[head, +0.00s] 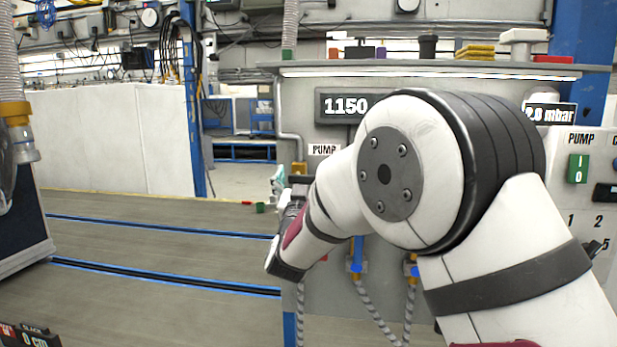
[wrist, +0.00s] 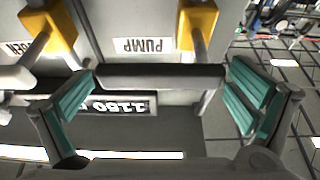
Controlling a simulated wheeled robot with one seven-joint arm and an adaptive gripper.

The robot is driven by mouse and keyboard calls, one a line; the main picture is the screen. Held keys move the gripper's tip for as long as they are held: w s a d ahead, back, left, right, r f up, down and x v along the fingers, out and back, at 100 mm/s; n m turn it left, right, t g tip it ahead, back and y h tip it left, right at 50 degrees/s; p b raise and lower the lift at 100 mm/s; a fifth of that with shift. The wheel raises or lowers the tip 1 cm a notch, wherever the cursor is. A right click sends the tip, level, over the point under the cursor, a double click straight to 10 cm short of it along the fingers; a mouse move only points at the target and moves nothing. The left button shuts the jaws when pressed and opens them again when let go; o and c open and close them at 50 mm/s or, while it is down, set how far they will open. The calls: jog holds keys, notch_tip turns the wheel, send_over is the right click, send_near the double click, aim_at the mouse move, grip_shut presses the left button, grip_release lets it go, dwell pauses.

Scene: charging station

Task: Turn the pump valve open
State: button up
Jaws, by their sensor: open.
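The pump valve (wrist: 199,22) has a yellow body and a grey stem in the upside-down wrist view, beside the PUMP label (wrist: 143,45). A dark bar (wrist: 160,77), apparently its lever, lies crosswise between the teal finger pads. My gripper (wrist: 160,92) is open, with one finger on each side of the bar; I cannot tell whether either touches it. In the head view my gripper (head: 279,182) is at the panel's left edge, just below the PUMP label (head: 324,150), and my arm hides much of the valve area.
A second yellow valve (wrist: 52,25) with a similar stem is at the left of the wrist view. The grey panel (head: 340,300) carries an 1150 display (head: 346,106) and hoses (head: 372,310) below. Open floor (head: 150,240) lies left of the panel.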

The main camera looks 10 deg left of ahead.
aim_at(301, 175)
jog(key=c, duration=1.7)
